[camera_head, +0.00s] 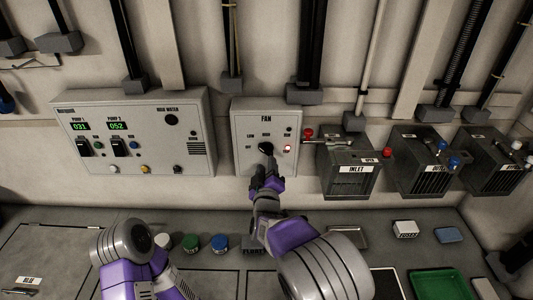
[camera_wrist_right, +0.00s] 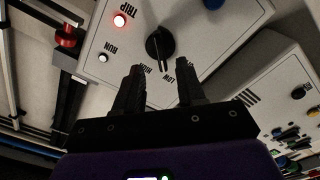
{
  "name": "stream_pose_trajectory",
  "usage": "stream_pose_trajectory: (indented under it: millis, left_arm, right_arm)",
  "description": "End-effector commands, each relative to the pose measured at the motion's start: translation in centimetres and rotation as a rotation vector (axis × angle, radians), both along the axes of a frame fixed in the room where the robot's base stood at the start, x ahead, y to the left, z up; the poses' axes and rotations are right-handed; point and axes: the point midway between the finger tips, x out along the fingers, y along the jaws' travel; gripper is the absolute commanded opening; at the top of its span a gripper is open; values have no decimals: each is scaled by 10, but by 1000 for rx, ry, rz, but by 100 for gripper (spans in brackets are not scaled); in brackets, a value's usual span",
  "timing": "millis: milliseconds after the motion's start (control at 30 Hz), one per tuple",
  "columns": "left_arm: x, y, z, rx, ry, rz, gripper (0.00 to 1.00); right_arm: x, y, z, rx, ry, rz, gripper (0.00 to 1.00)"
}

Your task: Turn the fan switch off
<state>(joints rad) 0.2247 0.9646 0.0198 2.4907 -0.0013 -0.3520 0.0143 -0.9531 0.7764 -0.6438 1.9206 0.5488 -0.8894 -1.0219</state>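The fan switch is a black rotary knob (camera_head: 266,148) on the grey FAN box (camera_head: 243,120) on the wall. In the right wrist view the knob (camera_wrist_right: 159,42) has a pointer bar directed toward the gripper, near the LOW and HIGH labels; its exact setting is hard to tell. My right gripper (camera_head: 267,166) is just in front of the knob. In the wrist view the right gripper (camera_wrist_right: 158,72) is open, its fingers apart on either side of the pointer's line and empty. My left arm is at the lower left; its gripper is out of view.
A red TRIP lamp (camera_wrist_right: 120,20) glows on the box. A pump panel (camera_head: 140,130) is to the left, and the INLET unit (camera_head: 348,168) with a red knob is close on the right. Below runs a grey counter (camera_head: 60,235) with coloured caps and a green tray (camera_head: 438,283).

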Motion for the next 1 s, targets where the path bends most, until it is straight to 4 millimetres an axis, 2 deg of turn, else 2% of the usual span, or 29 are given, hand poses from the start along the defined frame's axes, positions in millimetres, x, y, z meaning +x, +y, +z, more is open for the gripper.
stream_pose_trajectory:
  millis: [100,333,500,767,1000]
  left_arm:
    - [0,0,-1,0,0,0,43]
    - [0,0,-1,0,0,0,43]
    - [0,0,-2,0,0,0,43]
    - [0,0,-2,0,0,0,43]
    - [0,0,-2,0,0,0,43]
  right_arm:
    - [20,0,0,-1,-2,-1,39]
    - [47,0,-1,-1,0,0,39]
    - [55,0,-1,0,1,1,39]
    - [55,0,-1,0,1,1,39]
    - [55,0,-1,0,1,1,3]
